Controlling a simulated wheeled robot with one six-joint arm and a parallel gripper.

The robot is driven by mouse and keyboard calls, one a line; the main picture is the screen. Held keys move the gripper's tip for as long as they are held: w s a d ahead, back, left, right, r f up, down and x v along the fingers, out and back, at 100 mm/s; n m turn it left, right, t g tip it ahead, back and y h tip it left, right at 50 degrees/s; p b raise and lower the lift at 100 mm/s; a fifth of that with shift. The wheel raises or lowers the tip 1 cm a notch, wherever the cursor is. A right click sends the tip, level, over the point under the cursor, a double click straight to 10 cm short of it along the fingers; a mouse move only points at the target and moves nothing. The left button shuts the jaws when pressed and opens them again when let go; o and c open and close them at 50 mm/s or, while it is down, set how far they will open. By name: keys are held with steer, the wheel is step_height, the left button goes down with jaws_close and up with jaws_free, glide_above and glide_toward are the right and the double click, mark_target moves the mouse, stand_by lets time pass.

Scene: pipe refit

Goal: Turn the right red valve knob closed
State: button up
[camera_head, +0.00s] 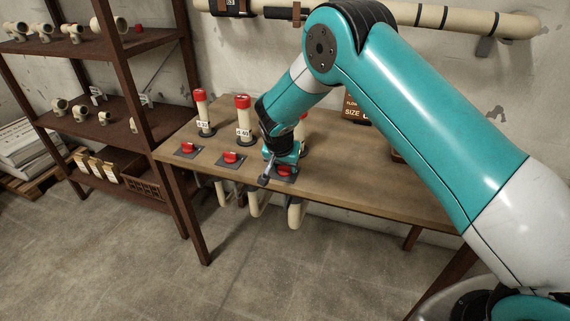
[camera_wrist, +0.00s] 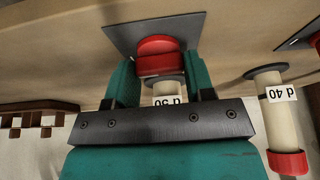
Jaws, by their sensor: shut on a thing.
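The right red valve knob (camera_head: 286,171) sits on a dark square plate at the front of the wooden table, the rightmost of three such knobs. My gripper (camera_head: 280,164) is at this knob and partly hides it. In the wrist view the same red knob (camera_wrist: 158,45) is between my teal fingers (camera_wrist: 161,72), and the gripper is shut on it. The dark plate (camera_wrist: 118,36) shows behind the knob. The turn angle of the knob is hard to tell.
The middle knob (camera_head: 231,157) and left knob (camera_head: 188,148) lie to the left. Red-capped pipes (camera_head: 244,118) stand behind the knobs; the wrist view shows one labelled d 40 (camera_wrist: 279,105). Pipes hang below the table edge. A shelf (camera_head: 95,47) stands at left.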

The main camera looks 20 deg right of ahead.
steer(key=n+y, duration=0.1)
steer(key=n, duration=0.3)
steer(key=shift+s+d+n+t+y, duration=0.1)
steer(key=shift+d+n+t+y, duration=0.1)
steer(key=shift+n+t+y, duration=0.15)
steer(key=n+y+b, duration=0.1)
steer(key=n+y, duration=0.1)
steer(key=n, duration=0.4)
steer(key=n+g+y, duration=0.1)
steer(key=n, duration=0.2)
steer(key=shift+d+y, duration=0.1)
steer(key=shift+y, duration=0.15)
steer(key=shift+n+g+y+b, duration=0.5)
steer(key=shift+n+b, duration=0.1)
steer(key=shift+n, duration=1.15)
steer(key=o, duration=0.9)
steer(key=shift+r, duration=0.1)
